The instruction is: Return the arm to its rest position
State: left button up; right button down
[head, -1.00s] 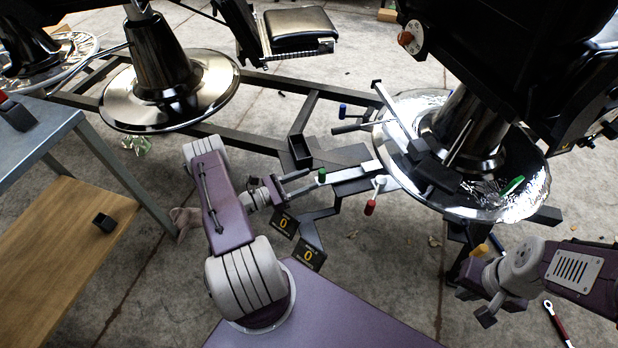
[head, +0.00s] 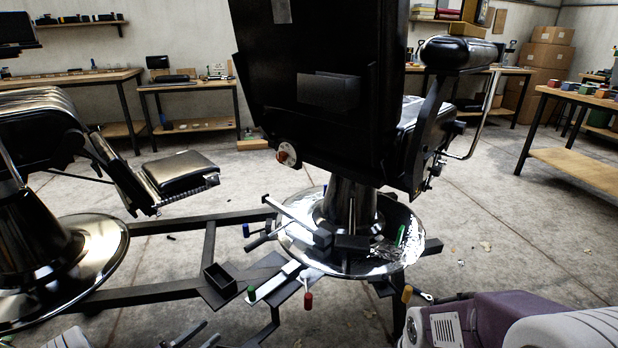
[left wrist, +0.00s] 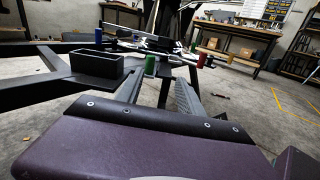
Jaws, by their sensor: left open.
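My left gripper (head: 198,332) shows at the bottom edge of the head view, with two dark fingers apart and nothing between them. It also shows in the left wrist view (left wrist: 178,88), pointing toward the tool platform. The green-topped piece (head: 252,292) stands beyond the fingertips, clear of them; it also shows in the left wrist view (left wrist: 150,66). My right arm (head: 470,322) enters at the bottom right of the head view, and its gripper is out of the picture.
A barber chair (head: 310,90) with a round chrome base (head: 400,265) stands ahead. An open black box (head: 220,278) and a red-handled piece (head: 308,300) sit on the dark frame. Another chair stands at left. Bare concrete floor lies at right.

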pick_arm(q)
jog(key=w+d+r+m+g+h, duration=0.4)
jog(key=d+r+m+g, duration=0.3)
jog(key=d+r, duration=0.5)
jog(key=s+d+r+m+g, duration=0.45)
jog(key=s+d+m, duration=0.2)
jog(key=d, duration=0.25)
jog(key=s+d+f+m+g+y, duration=0.25)
jog(key=s+m+g+y, duration=0.45)
jog(key=s, duration=0.6)
jog(key=s+a+f+m+t+y, duration=0.2)
jog(key=a+f+m+t+y, duration=0.2)
jog(key=a+m+y, duration=0.55)
notch_tip(320, 180, up, 38)
jog(key=w+a+n+t+h+p, duration=0.1)
jog(key=w+a+n+p, duration=0.1)
jog(key=p, duration=3.6)
jog(key=shift+r+p, duration=0.2)
jog(key=shift+p, duration=0.1)
pick_arm(e)
notch_tip(320, 180, up, 38)
jog(key=w, duration=0.1)
jog(key=shift+d, duration=0.45)
